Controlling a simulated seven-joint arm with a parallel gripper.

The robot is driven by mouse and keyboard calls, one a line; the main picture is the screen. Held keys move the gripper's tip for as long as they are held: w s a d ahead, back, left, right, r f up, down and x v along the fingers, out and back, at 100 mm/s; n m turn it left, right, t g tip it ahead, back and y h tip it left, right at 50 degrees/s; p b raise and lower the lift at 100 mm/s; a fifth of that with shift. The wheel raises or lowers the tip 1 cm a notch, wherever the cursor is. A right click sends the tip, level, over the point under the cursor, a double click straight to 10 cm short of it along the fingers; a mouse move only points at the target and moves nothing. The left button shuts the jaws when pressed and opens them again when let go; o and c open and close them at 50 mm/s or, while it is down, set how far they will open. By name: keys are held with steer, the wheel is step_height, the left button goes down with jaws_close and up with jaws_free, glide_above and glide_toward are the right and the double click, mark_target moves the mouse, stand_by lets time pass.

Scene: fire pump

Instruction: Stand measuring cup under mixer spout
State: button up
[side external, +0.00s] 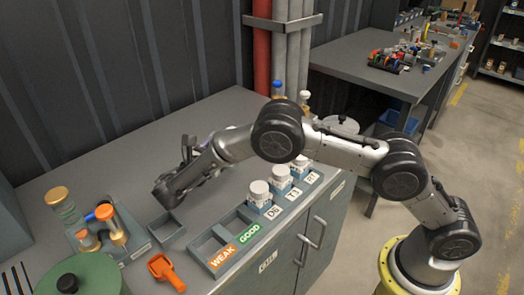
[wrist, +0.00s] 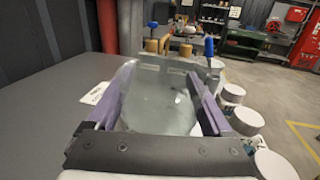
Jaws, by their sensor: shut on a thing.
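A clear glass measuring cup (wrist: 160,98) is held between the two purple fingers of my gripper (wrist: 155,105) in the wrist view. The fingers press on its left and right sides. The cup looks empty, though its base is hidden. In the side view my gripper (side external: 208,168) is low over the left part of the grey counter, partly hidden by my own arm, and I cannot make out the cup there. Blue-topped fittings (side external: 278,88) stand at the counter's back, beyond the cup in the wrist view (wrist: 208,47). I cannot tell which part is the mixer spout.
White-lidded jars (side external: 259,193) line the counter's front edge, beside bins labelled WEAK and GOOD (side external: 235,240). An orange tool (side external: 165,268), a small grey tray (side external: 166,226), a rack with copper-capped cylinders (side external: 108,225) and a green drum (side external: 95,275) are at left.

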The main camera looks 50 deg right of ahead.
steer(key=shift+m+g, duration=0.3)
steer(key=shift+g, duration=0.2)
steer(key=f, duration=0.4)
steer(key=shift+w+f, duration=0.3)
steer(key=shift+d+f, duration=0.25)
steer(key=shift+d, duration=0.05)
steer(key=d, duration=0.4)
steer(key=w+d, duration=0.1)
steer(key=d, duration=0.4)
steer(key=w+d, duration=0.1)
steer(key=d, duration=0.4)
steer(key=shift+w+f, duration=0.1)
steer(key=d, duration=0.3)
steer(key=shift+w+d, duration=0.2)
steer(key=shift+w, duration=0.05)
steer(key=shift+d+f, duration=0.1)
steer(key=shift+f, duration=0.65)
steer(key=shift+f, duration=0.15)
steer(key=o, duration=1.2)
steer(key=shift+o, duration=0.2)
